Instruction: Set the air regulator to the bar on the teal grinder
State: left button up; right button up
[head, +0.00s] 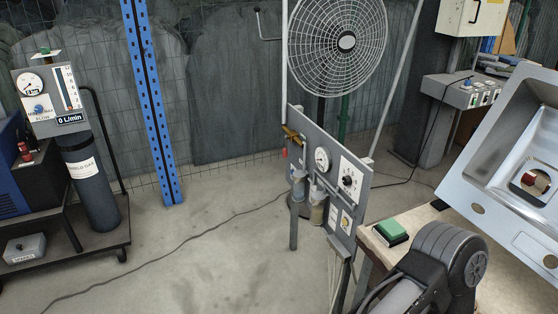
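A grey air panel (331,185) stands on posts in the middle of the view. It carries a round white pressure gauge (322,159) and a black knob on a white scale plate (349,180). The gauge needle and scale figures are too small to read. Two filter bowls (317,205) and a brass valve (293,134) are on its left side. No teal grinder and no bar figure can be made out. Neither of my grippers is in view.
A bench (411,222) at the right bears a green block (389,232) and a tilted metal sink (500,150). A fan (337,45) stands behind the panel. A gas cart (100,247) with a cylinder is at the left. The floor between is clear except for a cable.

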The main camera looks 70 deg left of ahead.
aim_at(346, 180)
jog(key=k+j, duration=0.1)
jog(key=j, duration=0.25)
jog(key=k+j+u, duration=0.1)
jog(key=j, duration=0.3)
jog(key=k+j, duration=0.1)
jog(key=j, duration=0.25)
jog(key=k+j+u, duration=0.1)
jog(key=j, duration=0.3)
